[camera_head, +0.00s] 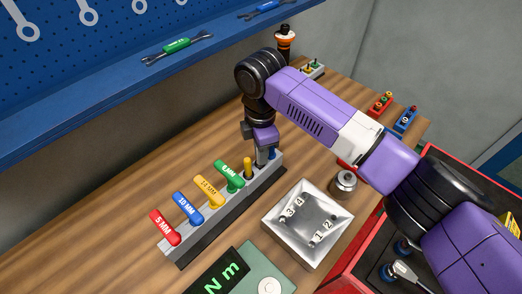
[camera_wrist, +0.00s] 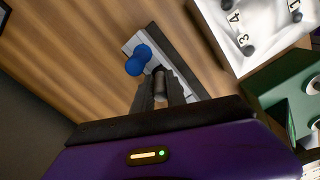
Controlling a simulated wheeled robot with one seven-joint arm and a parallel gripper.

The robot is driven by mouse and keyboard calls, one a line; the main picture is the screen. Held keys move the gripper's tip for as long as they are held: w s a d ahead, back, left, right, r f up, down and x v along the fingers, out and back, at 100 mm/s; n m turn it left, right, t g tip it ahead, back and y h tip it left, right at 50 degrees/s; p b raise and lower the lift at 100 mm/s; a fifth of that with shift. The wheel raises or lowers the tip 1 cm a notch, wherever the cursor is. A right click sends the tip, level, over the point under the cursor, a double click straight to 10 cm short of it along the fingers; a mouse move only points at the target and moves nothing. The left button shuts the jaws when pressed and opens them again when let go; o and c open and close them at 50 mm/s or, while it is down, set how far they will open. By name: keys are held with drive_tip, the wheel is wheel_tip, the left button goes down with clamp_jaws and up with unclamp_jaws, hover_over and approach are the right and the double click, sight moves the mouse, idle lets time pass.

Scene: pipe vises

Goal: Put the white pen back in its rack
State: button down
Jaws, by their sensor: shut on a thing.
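My gripper (camera_head: 263,158) points down at the far right end of a long grey rack (camera_head: 214,216). In the wrist view its dark fingers (camera_wrist: 161,92) are shut on a narrow grey thing (camera_wrist: 160,76), mostly hidden between them. I cannot tell for sure that this is the white pen, or whether it sits in the rack or just above it. No other white pen shows clearly. A blue knob (camera_head: 272,153) stands at the rack's end beside the fingers; it also shows in the wrist view (camera_wrist: 135,66).
A blue pegboard shelf (camera_head: 110,110) stands behind.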

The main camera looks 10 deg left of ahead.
drive_tip(key=shift+f, duration=0.35)
drive_tip(key=c, duration=1.3)
unclamp_jaws()
drive_tip(key=shift+r, duration=0.1)
drive_tip(key=shift+r+b, duration=0.8)
drive_tip(key=shift+r, duration=3)
